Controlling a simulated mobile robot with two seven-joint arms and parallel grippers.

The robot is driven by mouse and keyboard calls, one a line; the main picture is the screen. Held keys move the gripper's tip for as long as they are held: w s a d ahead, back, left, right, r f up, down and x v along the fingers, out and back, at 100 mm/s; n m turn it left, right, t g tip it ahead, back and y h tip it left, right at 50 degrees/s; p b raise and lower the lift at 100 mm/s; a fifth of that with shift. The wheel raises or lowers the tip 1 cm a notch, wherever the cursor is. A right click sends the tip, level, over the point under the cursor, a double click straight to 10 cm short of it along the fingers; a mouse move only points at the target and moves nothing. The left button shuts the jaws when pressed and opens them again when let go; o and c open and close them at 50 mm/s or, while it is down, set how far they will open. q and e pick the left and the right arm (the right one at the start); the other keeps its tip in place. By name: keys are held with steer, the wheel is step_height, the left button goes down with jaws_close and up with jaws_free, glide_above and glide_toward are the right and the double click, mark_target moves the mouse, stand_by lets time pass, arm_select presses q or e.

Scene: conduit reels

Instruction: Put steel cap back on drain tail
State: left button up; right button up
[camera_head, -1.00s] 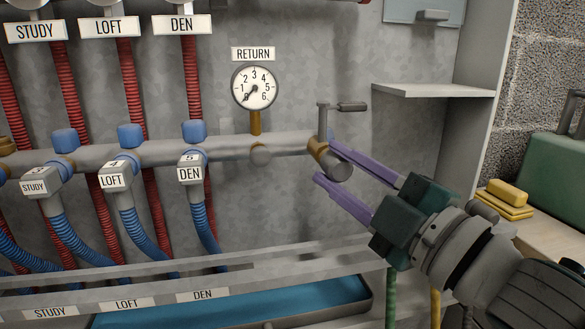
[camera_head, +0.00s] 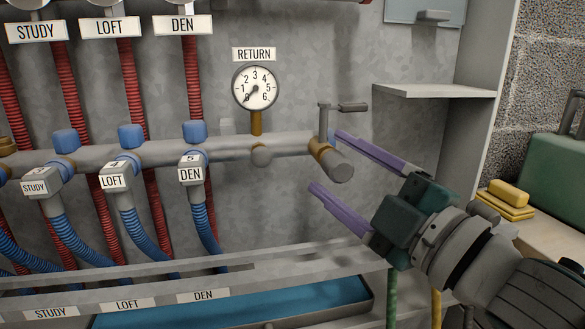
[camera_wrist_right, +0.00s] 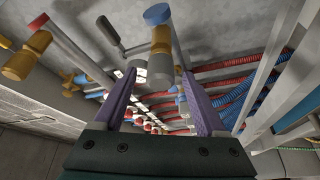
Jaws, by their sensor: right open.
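The drain tail (camera_head: 322,150) is the right end of the grey horizontal pipe, with a brass ring under a lever valve. A grey steel cap (camera_head: 337,168) shows at its tip, in line with the brass ring; how firmly it sits I cannot tell. My right gripper (camera_head: 326,159) is open. Its purple fingers lie above and below the cap, with gaps on both sides. In the right wrist view the grey cap (camera_wrist_right: 160,70) and the brass ring (camera_wrist_right: 161,46) show between and beyond the fingertips. My left gripper is not in view.
The lever valve handle (camera_head: 350,107) stands just above the tail. A gauge (camera_head: 255,87) and blue hoses (camera_head: 135,225) are to the left. A grey shelf (camera_head: 433,90) is at upper right. A rail (camera_head: 200,270) and a blue tray (camera_head: 240,303) lie below.

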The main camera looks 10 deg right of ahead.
steer(key=p+v, duration=0.3)
steer(key=v, duration=0.7)
steer(key=s+d+r+m+g+h+p, duration=0.15)
steer(key=r+m+h+p, duration=0.3)
steer(key=r+p, duration=0.7)
steer(key=d+r+m+g+h+p, duration=0.3)
steer(key=r+m+p, duration=0.45)
steer(key=p, duration=0.75)
steer(key=s+a+r+m+g+p, duration=0.15)
steer(key=s+r+g+p, duration=0.5)
steer(key=r+p, duration=0.7)
steer(key=s+a+r+m+g+p, duration=0.1)
steer(key=s+r+m+g+p, duration=0.2)
steer(key=s+r+p, duration=0.9)
step_height(320, 180, up, 37)
steer(key=w+p, duration=0.1)
steer(key=p, duration=3.8)
steer(key=shift+w+a+p, duration=0.15)
steer(key=shift+a+p, duration=0.05)
steer(key=shift+p, duration=0.1)
